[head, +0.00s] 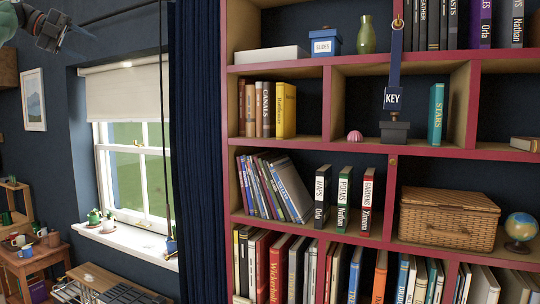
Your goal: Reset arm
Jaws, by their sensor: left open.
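My left gripper (50,32) shows at the top left corner of the head view, high in front of the dark wall and left of the window. Its fingers are small in the picture and hold nothing that I can see. It is open and well apart from the bookshelf. My right gripper is out of view.
A bookshelf with red edges (330,150) fills the right side, holding books, a wicker basket (447,218), a globe (521,227) and a hanging KEY tag (393,98). A dark curtain (198,150) and a window (133,165) stand left of it. A wooden side table (35,262) holds mugs.

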